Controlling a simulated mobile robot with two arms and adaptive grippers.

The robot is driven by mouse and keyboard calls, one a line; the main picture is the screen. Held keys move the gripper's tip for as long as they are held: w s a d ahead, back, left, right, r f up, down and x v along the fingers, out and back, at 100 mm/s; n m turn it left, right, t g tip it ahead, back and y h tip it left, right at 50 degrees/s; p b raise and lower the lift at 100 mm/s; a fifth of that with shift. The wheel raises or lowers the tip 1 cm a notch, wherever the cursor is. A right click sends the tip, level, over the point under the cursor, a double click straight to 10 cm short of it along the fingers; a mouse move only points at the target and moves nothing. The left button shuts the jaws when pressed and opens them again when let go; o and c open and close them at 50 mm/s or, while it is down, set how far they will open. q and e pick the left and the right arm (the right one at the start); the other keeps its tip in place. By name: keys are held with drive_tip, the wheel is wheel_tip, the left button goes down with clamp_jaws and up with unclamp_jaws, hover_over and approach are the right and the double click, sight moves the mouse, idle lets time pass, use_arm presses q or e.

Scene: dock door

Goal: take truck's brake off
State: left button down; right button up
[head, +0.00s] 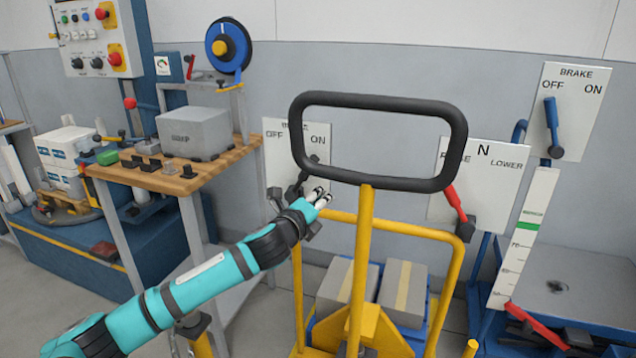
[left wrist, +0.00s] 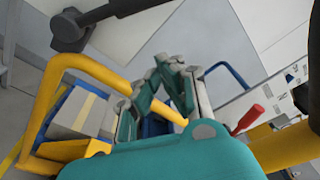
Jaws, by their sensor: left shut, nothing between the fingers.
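The yellow truck (head: 366,230) stands in front of me with a black loop handle (head: 380,101). Behind the loop is a white BRAKE panel (head: 279,160) marked OFF at left and ON at right. Its dark lever (head: 306,172) leans up and right toward ON; the loop and my gripper hide part of the area. In the left wrist view the lever's dark pivot (left wrist: 68,31) is at upper left. My left gripper (head: 322,197) is shut and empty, just below and right of the lever, apparently apart from it. My right gripper is not in view.
A RAISE/N/LOWER panel (head: 497,161) has a red lever (head: 455,203) leaning left. Another BRAKE panel (head: 583,118) at right has a blue lever (head: 552,125) toward OFF. Grey boxes (head: 404,285) lie on the truck. A wooden workbench (head: 170,183) stands left.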

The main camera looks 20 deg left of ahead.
sight(303, 177)
use_arm(q)
drive_tip(key=shift+w+a+r, duration=0.25)
drive_tip(key=shift+w+a, duration=0.15)
drive_tip(key=shift+w, duration=0.55)
drive_tip(key=shift+w+a+r, duration=0.2)
drive_tip(key=shift+w+a, duration=0.2)
drive_tip(key=shift+w, duration=0.5)
drive_tip(key=shift+w+a+r, duration=0.25)
drive_tip(key=shift+w+a, duration=0.15)
drive_tip(key=shift+w, duration=0.55)
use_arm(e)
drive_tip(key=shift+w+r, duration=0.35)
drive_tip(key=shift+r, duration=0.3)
use_arm(q)
drive_tip(key=shift+r, duration=0.1)
